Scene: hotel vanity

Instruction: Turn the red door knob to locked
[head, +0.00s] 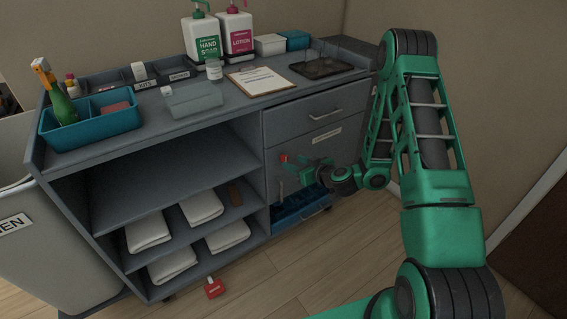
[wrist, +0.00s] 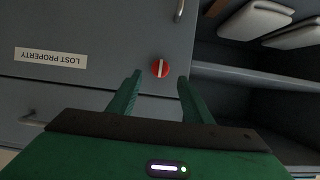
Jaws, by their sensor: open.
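The red door knob (wrist: 160,68) is a small round knob with a white bar on a grey door front (wrist: 100,35), labelled LOST PROPERTY. In the wrist view the label is upside down and the white bar runs about upright. The knob also shows small in the head view (head: 283,158), on the cart's drawer side. My gripper (wrist: 159,80) is open and empty, its fingers on either side of the knob's line and facing it. Whether the fingers touch it I cannot tell. In the head view my gripper (head: 301,170) is in front of the door, partly hiding it.
A drawer with a handle (head: 325,114) is above the door, and a blue tray (head: 300,212) sits low below my gripper. Open shelves with folded towels (head: 202,206) are to the left. Bottles and a clipboard (head: 259,81) stand on top. A red tag (head: 213,288) lies on the floor.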

